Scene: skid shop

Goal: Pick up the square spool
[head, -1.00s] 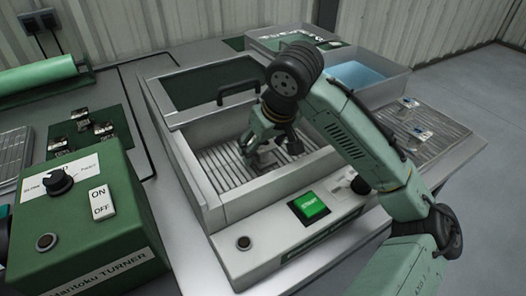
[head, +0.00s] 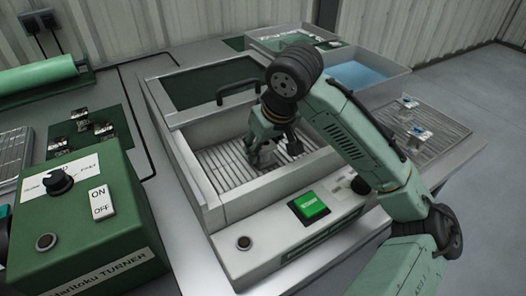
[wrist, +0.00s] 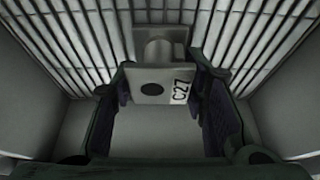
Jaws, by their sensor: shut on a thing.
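The square spool (wrist: 152,82) is a grey block with a dark round hole and a white "C27" label on its face. It sits between the two fingers of my gripper (wrist: 160,105) in the wrist view, with a rounded part behind it. In the head view my gripper (head: 268,152) reaches down into the open grey machine basin, fingers shut on the spool. The spool is small and partly hidden by the fingers there. I cannot tell whether it still touches the slatted floor (head: 222,170).
The basin's walls (head: 262,195) surround my gripper closely. A dark lid with a handle (head: 240,92) stands at the back. A green START button (head: 309,206) is in front. A blue-filled tray (head: 358,78) and a slatted rack (head: 425,138) lie right; a green TURNER box (head: 82,215) stands left.

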